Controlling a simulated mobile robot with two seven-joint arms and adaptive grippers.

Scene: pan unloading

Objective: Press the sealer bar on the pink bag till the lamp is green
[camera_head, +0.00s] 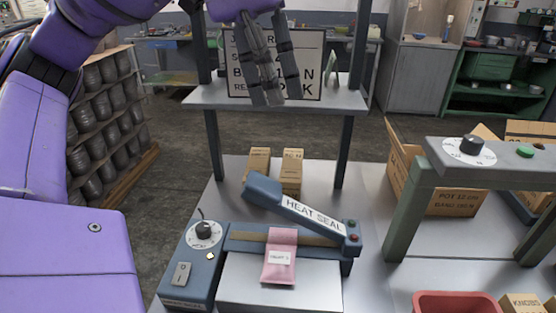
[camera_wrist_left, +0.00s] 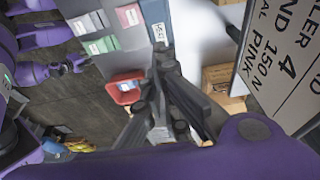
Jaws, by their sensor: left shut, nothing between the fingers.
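The blue sealer bar labelled HEAT SEAL (camera_head: 310,216) is tilted, its left end raised above the base and its right end low. The pink bag (camera_head: 279,262) lies across the sealing strip under the bar and hangs over the front. Two small lamps sit at the bar's right end; the lower lamp (camera_head: 354,237) looks red, the upper one is dark. My left gripper (camera_head: 277,99) is shut and empty, fingers pointing down, above and behind the sealer, in front of the sign. Its fingers also fill the middle of the left wrist view (camera_wrist_left: 165,125). A dark, gripper-like end of my right arm (camera_wrist_left: 76,62) shows small there.
A shelf (camera_head: 335,104) with a sign (camera_head: 305,75) stands behind. Two cartons (camera_head: 291,170) stand behind the sealer. A dial (camera_head: 204,234) is on its left. A grey frame with a dial (camera_head: 469,150), an open carton (camera_head: 455,202) and a red bin (camera_head: 456,297) are to the right.

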